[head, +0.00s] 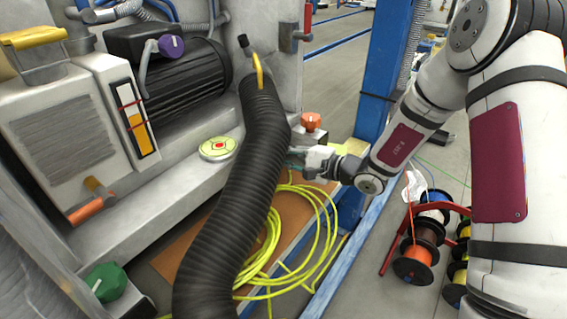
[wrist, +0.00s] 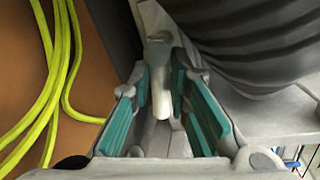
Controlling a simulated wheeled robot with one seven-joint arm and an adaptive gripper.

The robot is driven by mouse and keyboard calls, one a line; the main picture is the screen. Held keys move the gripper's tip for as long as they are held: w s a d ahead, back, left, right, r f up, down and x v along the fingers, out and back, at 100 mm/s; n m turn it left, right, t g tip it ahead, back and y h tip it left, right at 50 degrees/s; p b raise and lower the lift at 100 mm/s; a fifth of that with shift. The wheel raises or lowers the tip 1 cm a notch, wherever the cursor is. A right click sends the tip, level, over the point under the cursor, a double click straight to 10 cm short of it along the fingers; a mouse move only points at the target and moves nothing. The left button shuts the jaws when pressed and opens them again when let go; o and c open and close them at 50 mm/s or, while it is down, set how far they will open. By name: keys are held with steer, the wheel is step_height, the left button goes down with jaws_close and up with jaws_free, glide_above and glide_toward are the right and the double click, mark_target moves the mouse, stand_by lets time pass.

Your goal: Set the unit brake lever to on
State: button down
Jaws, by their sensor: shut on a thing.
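My gripper (wrist: 162,98) has its teal-padded fingers on either side of a pale, rounded lever handle (wrist: 160,85) in the wrist view, and is shut on it. The handle runs up from between the pads to a grey mount at the top. In the head view my gripper (head: 298,156) is just right of the thick black hose, low beside the machine. The hose hides the lever there. No label shows on it, so I cannot tell its on or off side.
The ribbed black hose (head: 240,190) runs close beside my gripper. An orange knob (head: 311,121) stands just above it. Yellow cable (head: 325,225) lies coiled below. A blue post (head: 385,70) and cable reels (head: 417,251) are to the right.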

steer(key=shift+s+f, duration=0.15)
steer(key=shift+f, duration=0.1)
stand_by(0.3)
steer(key=c, duration=1.6)
jaws_free()
steer(key=shift+o, duration=0.2)
steer(key=shift+r, duration=0.1)
steer(key=shift+r, duration=0.1)
